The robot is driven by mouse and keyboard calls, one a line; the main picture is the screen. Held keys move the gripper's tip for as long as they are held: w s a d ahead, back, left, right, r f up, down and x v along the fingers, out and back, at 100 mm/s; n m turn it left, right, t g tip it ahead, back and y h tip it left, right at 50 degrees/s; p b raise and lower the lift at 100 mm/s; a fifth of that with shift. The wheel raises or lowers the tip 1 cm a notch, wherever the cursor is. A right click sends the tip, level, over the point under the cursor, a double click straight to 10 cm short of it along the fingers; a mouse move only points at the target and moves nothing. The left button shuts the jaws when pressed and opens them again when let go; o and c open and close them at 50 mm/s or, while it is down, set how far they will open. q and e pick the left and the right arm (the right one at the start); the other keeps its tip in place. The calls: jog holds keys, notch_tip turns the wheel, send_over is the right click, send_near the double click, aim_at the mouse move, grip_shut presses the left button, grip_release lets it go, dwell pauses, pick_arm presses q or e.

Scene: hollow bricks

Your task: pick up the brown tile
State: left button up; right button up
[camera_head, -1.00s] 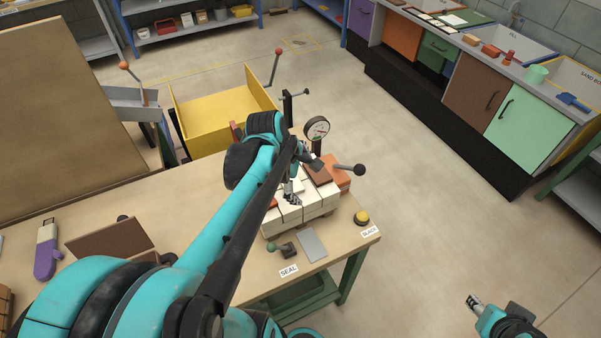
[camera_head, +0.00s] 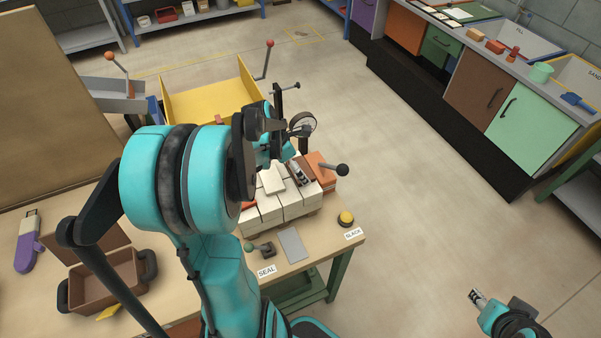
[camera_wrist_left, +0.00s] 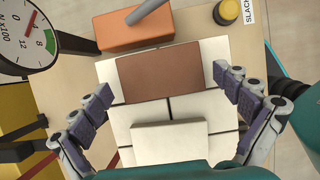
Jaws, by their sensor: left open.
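The brown tile (camera_wrist_left: 160,73) lies flat on top of a block of white bricks (camera_wrist_left: 195,105) in the left wrist view. In the head view my left gripper and its wrist hide much of the tile. My left gripper (camera_wrist_left: 163,82) is open, with one finger on each side of the tile and a gap at both sides. It points down over the bricks and holds nothing. In the head view it shows above the brick stack (camera_head: 298,175). My right gripper (camera_head: 477,297) is at the lower right, away from the table; its jaws are too small to read.
A loose white piece (camera_wrist_left: 168,142) lies on the bricks beside the tile. An orange brick (camera_wrist_left: 135,30) with a grey lever above it sits beyond. A dial gauge (camera_wrist_left: 25,38) stands at the left. A yellow button (camera_head: 346,217) is near the table corner.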

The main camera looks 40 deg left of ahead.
pick_arm(q)
jog(key=shift+s+r, duration=0.1)
jog(key=c, duration=1.1)
